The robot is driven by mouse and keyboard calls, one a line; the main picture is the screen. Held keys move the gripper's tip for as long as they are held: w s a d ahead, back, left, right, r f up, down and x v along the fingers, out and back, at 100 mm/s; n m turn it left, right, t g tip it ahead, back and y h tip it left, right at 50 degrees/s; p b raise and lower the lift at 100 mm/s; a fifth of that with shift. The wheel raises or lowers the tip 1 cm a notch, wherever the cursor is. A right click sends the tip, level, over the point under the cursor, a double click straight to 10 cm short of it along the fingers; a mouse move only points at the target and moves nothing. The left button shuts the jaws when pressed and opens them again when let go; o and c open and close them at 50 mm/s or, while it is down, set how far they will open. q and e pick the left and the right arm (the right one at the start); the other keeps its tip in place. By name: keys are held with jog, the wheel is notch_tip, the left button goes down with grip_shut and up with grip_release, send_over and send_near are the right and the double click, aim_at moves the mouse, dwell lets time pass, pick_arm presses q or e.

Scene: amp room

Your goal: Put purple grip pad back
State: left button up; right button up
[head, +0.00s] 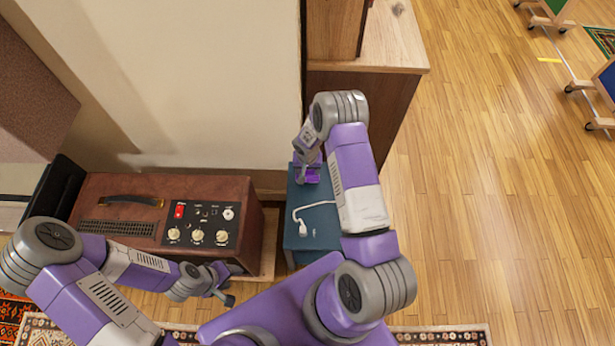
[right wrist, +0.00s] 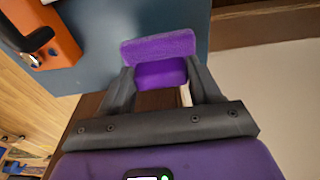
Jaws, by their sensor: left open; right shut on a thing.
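The purple grip pad (right wrist: 158,46) is between the dark fingers of my right gripper (right wrist: 160,85) in the right wrist view, over a blue surface. In the head view my right gripper (head: 308,178) is at the far end of the blue box top (head: 318,222), with a bit of the purple pad (head: 313,174) showing. I cannot tell whether the pad touches the box. My left gripper (head: 223,287) is open and empty, in front of the brown amp (head: 165,200).
A white cable with a plug (head: 303,228) lies on the blue box. An orange object (right wrist: 42,32) with a black part shows on the blue surface in the right wrist view. A wooden cabinet (head: 365,90) stands behind. Open wood floor (head: 480,190) lies to the right.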

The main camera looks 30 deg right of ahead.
aim_at(307, 172)
notch_tip(307, 172, down, 4)
jog(key=shift+b, duration=0.75)
jog(key=shift+r, duration=0.1)
jog(key=o, duration=1.1)
notch_tip(307, 172, up, 12)
jog(key=s+p, duration=0.1)
jog(key=p, duration=0.3)
jog(key=s+a+n+y, duration=0.1)
jog(key=s+a, duration=0.5)
jog(key=s, duration=0.1)
jog(key=s+a+f+n+y, duration=0.1)
jog(key=s+a+y, duration=0.1)
jog(key=s+a, duration=0.5)
jog(key=s+a+f+n+y, duration=0.1)
jog(key=s+a+y, duration=0.1)
jog(key=s+a, duration=0.4)
jog(key=shift+s+a+n+g, duration=0.3)
jog(key=shift+s+a+n, duration=0.1)
jog(key=shift+s, duration=0.1)
